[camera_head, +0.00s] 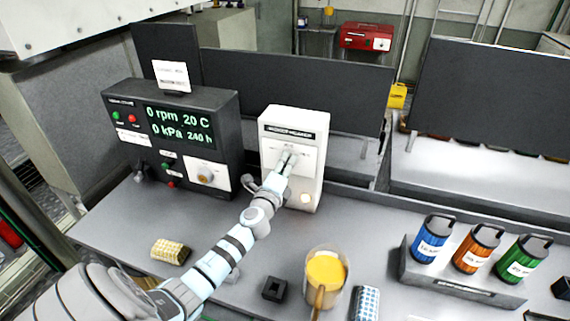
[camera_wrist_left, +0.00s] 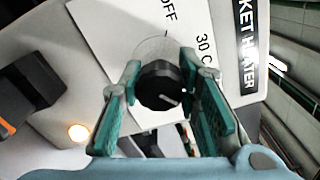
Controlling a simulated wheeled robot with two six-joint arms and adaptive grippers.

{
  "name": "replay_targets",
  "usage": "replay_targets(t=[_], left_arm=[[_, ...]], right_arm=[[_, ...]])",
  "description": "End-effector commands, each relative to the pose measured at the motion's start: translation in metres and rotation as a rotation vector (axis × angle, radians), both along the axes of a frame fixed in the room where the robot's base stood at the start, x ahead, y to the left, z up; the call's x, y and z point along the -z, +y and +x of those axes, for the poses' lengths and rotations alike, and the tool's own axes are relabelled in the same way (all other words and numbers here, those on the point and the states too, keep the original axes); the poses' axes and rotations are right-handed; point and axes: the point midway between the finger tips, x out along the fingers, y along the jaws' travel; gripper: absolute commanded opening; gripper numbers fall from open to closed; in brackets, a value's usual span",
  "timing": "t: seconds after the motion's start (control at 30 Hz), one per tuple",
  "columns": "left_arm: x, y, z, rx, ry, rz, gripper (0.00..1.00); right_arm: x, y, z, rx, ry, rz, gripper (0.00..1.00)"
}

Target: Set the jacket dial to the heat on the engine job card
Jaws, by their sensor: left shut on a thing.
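The white jacket heater box (camera_head: 308,122) stands at the back of the bench. Its black jacket dial (camera_wrist_left: 160,86) shows in the left wrist view, with a white pointer line towards the lower right. The labels OFF and 30 C show on its plate; other marks are hidden. My left gripper (camera_head: 286,165) reaches the box face. Its teal fingers (camera_wrist_left: 158,92) are shut on the dial, one on each side. A white card (camera_head: 172,76), perhaps the job card, stands on the dark console; its writing is too small to read. My right gripper is not in view.
The dark console (camera_head: 215,107) reads 0 rpm, 20 C, 0 kPa, 240 h. A small lamp (camera_wrist_left: 78,133) glows on the heater box. A yellow-filled jug (camera_head: 326,272), a yellow patterned cloth (camera_head: 171,251) and a rack (camera_head: 450,277) of coloured canisters occupy the bench.

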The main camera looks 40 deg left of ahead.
Motion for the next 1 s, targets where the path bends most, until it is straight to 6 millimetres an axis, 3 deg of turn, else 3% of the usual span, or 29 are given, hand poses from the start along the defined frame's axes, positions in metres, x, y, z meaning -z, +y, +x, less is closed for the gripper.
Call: replay_targets(t=[0.3,0.8,0.83,0.93,1.0], left_arm=[[0.0011,0.0,-0.0003,0.0,0.039,0.105,0.02],[0.0015,0.0,-0.0004,0.0,0.045,0.122,0.02],[0.0016,0.0,-0.0004,0.0,0.045,0.122,0.34],[0.0013,0.0001,-0.0003,0.0,0.045,0.122,0.51],[0.0011,0.0001,-0.0003,0.001,0.044,0.121,0.51]], right_arm=[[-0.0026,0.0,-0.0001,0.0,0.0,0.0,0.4],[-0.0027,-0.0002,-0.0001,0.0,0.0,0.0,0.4],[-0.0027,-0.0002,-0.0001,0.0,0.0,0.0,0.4],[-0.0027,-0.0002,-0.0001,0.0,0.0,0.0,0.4],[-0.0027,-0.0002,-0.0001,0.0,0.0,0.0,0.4]])
